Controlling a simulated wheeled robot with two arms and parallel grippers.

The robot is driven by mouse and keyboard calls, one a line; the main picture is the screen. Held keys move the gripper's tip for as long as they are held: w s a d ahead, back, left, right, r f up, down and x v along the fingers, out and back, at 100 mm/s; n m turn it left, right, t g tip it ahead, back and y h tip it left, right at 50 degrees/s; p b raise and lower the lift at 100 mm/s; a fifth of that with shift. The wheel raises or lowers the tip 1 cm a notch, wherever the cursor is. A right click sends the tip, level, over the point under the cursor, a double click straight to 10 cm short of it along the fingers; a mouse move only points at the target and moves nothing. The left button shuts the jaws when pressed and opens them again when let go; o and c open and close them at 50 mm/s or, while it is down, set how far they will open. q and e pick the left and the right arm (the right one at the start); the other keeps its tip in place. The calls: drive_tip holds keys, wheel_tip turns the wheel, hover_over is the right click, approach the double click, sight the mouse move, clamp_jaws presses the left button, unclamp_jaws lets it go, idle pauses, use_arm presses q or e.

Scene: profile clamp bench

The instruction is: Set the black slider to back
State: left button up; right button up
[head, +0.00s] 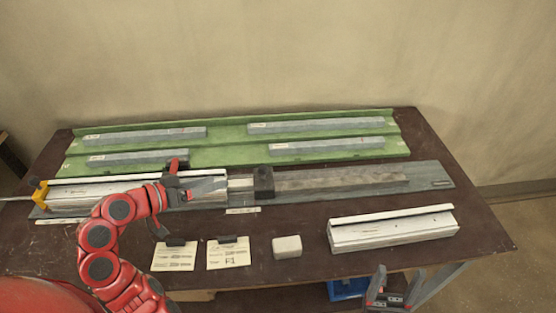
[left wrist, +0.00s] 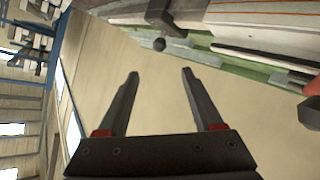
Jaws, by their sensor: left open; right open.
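A dark block (head: 263,181), which looks like the black slider, sits on the grey base just right of the pale profile in the head view. My left gripper (head: 222,186) is over the right part of the pale profile, left of the dark block. In the left wrist view the left gripper (left wrist: 160,74) is open with nothing between its fingers. A dark handle with a round knob (left wrist: 159,44) shows beyond the fingertips; I cannot tell which part it is. My right gripper (head: 397,284) is open and empty at the lower right, in front of the table.
A green tray (head: 222,135) with several grey bars lies at the back. A yellow clamp (head: 40,193) is at the left. Two cards (head: 228,253), a small pale block (head: 287,247) and a white profile (head: 393,229) lie in front. The right front tabletop has some bare room.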

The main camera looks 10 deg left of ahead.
sight(259, 169)
use_arm(q)
drive_tip(key=p+x, duration=0.2)
drive_tip(key=x, duration=1.4)
drive_tip(key=shift+d+p, duration=0.1)
drive_tip(key=shift+p, duration=0.2)
drive_tip(key=shift+w+d+f, duration=0.15)
drive_tip(key=shift+w+d, duration=0.05)
drive_tip(key=shift+w, duration=0.1)
clamp_jaws()
idle(0.3)
